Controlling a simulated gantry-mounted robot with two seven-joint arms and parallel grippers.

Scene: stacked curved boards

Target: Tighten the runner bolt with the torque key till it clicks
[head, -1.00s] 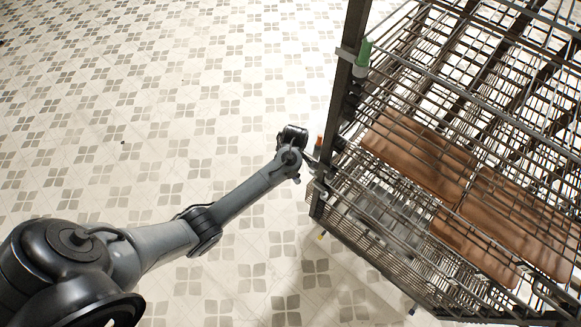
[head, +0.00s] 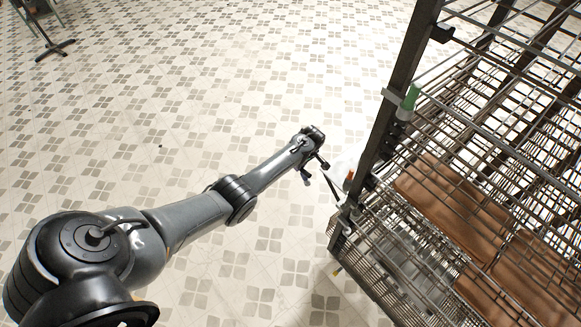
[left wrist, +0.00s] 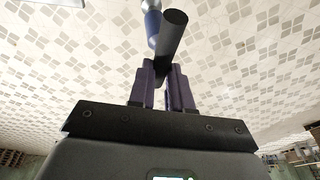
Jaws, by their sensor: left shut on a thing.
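My left gripper (head: 313,164) is beside the rack's near-left post, with a gap between its body and the post. It is shut on a dark bar-like tool, apparently the torque key (head: 331,187), whose thin shaft points down toward the rack corner. Whether the tip touches anything is too small to tell. In the left wrist view, a black round-ended handle (left wrist: 173,28) stands between the fingers (left wrist: 166,86). I cannot make out the runner bolt at the rack corner. My right gripper is not in view.
The wire rack (head: 440,150) fills the right side and holds brown curved boards (head: 455,212). A dark stand (head: 52,48) is far left.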

